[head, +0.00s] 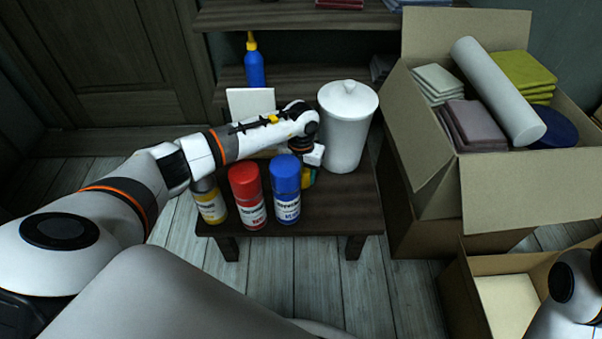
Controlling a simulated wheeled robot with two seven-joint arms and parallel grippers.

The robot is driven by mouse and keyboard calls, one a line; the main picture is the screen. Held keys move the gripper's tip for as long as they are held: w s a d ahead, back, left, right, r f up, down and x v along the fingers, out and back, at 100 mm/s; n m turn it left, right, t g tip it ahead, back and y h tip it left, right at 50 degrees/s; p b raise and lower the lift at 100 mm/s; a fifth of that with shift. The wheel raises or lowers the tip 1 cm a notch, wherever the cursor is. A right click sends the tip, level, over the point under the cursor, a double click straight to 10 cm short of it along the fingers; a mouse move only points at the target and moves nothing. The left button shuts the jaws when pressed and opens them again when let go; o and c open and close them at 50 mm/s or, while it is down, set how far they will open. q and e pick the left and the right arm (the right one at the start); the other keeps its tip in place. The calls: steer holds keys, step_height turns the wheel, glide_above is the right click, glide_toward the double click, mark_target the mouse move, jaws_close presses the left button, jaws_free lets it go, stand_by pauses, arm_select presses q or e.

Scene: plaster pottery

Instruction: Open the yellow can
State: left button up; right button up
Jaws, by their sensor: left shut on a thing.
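The yellow can (211,207) stands upright at the left end of the small dark table, with a yellow and white label. Its upper part looks greyish and is partly covered by my left arm. My left gripper (309,168) is at the right of the blue can, well away from the yellow can, pointing down. It is shut on a small yellow thing (308,179), partly hidden behind the blue can; I cannot tell clearly whether it is a cap. My right arm shows at the bottom right corner, but its gripper is out of view.
A red can (247,194) and a blue can (286,189) stand on the table (335,210), right of the yellow can. A white lidded jar (346,130) stands behind on the right. An open cardboard box (425,150) and a lower box (470,310) are at right.

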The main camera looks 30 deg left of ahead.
arm_select(q)
steer(key=shift+f, duration=0.15)
steer(key=o, duration=1.1)
